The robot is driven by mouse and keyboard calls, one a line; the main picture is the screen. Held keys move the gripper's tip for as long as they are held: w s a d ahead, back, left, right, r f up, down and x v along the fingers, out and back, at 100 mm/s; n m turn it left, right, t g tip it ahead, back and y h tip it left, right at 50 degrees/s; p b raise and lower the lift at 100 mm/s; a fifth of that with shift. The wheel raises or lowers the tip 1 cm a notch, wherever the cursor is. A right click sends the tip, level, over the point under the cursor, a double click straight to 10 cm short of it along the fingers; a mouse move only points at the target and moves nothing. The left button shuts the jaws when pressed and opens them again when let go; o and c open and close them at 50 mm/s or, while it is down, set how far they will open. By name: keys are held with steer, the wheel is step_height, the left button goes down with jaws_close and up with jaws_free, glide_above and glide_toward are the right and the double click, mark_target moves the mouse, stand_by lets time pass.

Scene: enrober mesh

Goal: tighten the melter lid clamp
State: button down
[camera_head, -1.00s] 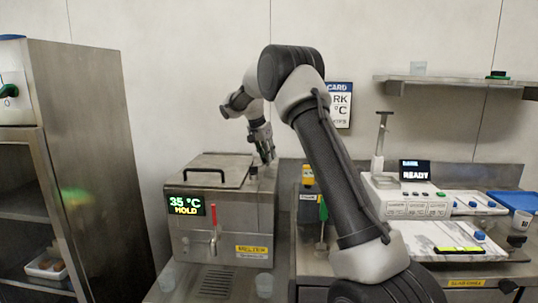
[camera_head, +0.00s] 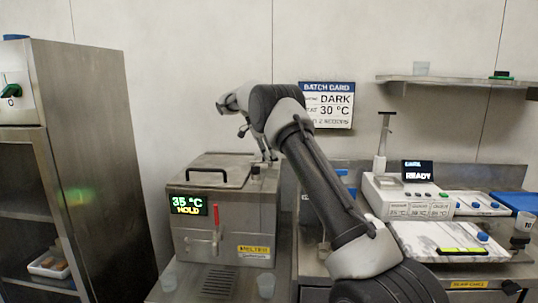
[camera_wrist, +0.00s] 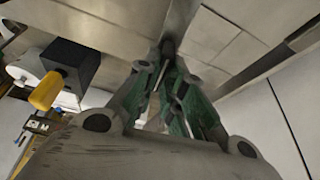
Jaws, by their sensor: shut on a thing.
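The melter (camera_head: 225,235) is a steel box at the left centre in the head view, its display reading 35 °C HOLD. Its lid (camera_head: 225,170) lies flat and closed, with a black handle. My gripper (camera_head: 268,157) is at the lid's right rear edge in the head view, partly hidden behind my arm. In the wrist view my gripper (camera_wrist: 168,52) has its green-padded fingers drawn together on a small dark piece, apparently the melter lid clamp (camera_wrist: 168,46). Most of the clamp is hidden by the fingers, so its angle cannot be told.
A red-handled tap (camera_head: 215,238) is on the melter's front, with cups (camera_head: 265,285) below. A steel cabinet (camera_head: 95,150) stands left. A white control unit (camera_head: 405,198) and marble slab (camera_head: 440,240) are right. A batch card (camera_head: 327,105) hangs on the wall.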

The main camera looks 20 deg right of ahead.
steer(key=shift+f+m, duration=0.15)
steer(key=shift+m, duration=0.45)
steer(key=shift+g, duration=0.3)
steer(key=c, duration=1.5)
jaws_free()
